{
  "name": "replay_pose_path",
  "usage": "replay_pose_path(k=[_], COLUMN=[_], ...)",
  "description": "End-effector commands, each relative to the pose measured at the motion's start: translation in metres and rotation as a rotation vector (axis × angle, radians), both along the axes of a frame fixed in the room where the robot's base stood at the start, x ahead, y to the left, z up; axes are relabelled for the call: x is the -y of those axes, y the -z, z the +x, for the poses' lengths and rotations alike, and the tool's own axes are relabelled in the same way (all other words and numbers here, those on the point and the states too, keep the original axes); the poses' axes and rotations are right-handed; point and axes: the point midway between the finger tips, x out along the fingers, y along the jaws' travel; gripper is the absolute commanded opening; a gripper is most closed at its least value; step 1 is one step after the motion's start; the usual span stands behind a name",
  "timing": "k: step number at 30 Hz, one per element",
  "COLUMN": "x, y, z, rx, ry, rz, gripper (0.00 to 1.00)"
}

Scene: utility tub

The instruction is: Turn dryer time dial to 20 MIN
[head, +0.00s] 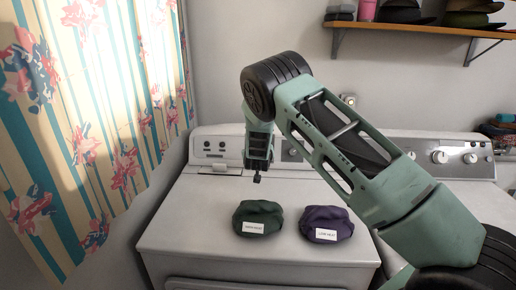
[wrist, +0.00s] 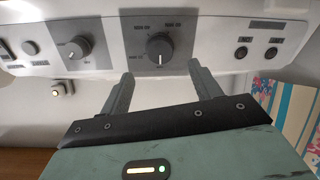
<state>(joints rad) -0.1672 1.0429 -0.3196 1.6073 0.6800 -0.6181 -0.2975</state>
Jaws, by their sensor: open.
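A dark round dial (wrist: 159,47) sits on the dryer's control panel, with small labels around it too blurred to read. A light mark shows on its face toward the bottom of the wrist view. A second, smaller knob (wrist: 78,47) is to its left; I cannot tell from labels which is the time dial. My gripper (wrist: 160,70) is open and empty, its two fingers pointing at the larger dial, one to each side and just short of it. In the head view, my gripper (head: 257,177) hangs before the dryer panel, and my arm hides the larger dial.
Two dark buttons (head: 214,143) are on the panel's left. A green cloth bundle (head: 258,217) and a purple one (head: 326,224), both labelled, lie on the dryer top (head: 200,220). A curtain (head: 100,110) hangs at left; a shelf (head: 420,28) with hats is above right.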

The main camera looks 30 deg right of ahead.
Motion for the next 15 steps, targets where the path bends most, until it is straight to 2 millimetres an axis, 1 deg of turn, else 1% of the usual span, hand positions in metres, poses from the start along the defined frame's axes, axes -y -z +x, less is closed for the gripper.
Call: replay_pose_path(k=[1,6,9,15], x=[0.005,0.019,0.025,0.034], y=[0.002,0.013,0.018,0.025], z=[0.008,0.030,0.041,0.056], rx=[0.000,0.000,0.001,0.001], ry=[0.001,0.000,0.000,0.001], rz=[0.000,-0.002,0.000,0.000], gripper=[0.63,0.63,0.63,0.63])
